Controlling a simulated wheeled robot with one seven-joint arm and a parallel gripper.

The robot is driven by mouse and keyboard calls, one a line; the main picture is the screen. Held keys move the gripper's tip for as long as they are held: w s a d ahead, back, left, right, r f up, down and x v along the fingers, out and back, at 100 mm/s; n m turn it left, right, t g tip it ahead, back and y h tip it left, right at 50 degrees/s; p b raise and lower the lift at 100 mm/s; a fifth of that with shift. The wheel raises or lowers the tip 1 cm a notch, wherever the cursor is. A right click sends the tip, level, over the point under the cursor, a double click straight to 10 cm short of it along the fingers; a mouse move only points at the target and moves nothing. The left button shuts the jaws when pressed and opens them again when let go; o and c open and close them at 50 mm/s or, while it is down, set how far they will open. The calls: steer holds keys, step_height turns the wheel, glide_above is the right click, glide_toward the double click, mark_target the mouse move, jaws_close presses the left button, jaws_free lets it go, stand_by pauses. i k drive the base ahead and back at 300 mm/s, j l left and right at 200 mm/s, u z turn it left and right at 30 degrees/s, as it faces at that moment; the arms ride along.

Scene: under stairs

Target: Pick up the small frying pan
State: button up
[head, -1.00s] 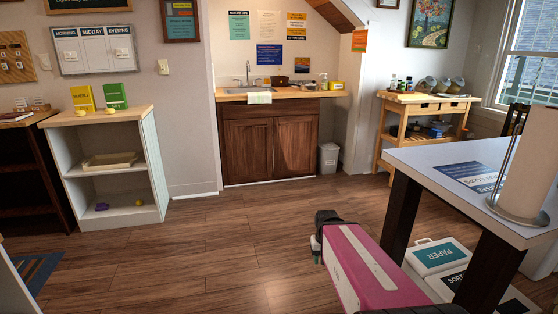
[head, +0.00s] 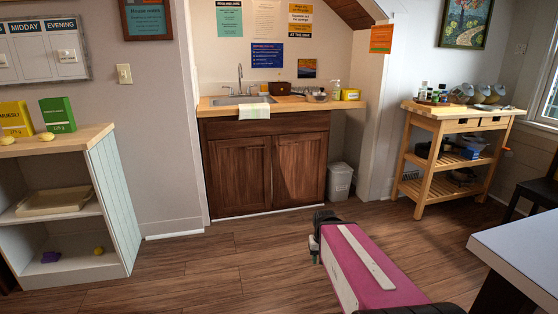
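I cannot make out the small frying pan for certain. A dark, roundish item (head: 462,177) on the lower shelf of the wooden cart (head: 436,194) at the right is too small to name. A shallow bowl-like item (head: 317,98) stands on the sink counter (head: 212,104), also too small to name. My gripper (head: 316,238) is at the end of my pink arm, low in the middle of the head view, over the floor and well short of cart and counter. Its fingers are seen from behind and mostly hidden. Nothing shows held in it.
A white shelf unit (head: 113,200) stands at the left, with a yellow box (head: 16,118) and a green box (head: 57,115) on top. A grey bin (head: 340,181) stands beside the sink cabinet (head: 240,177). A white-topped table (head: 525,240) is at the near right. The wooden floor ahead is clear.

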mark_target(309, 96)
steer(key=i, duration=1.85)
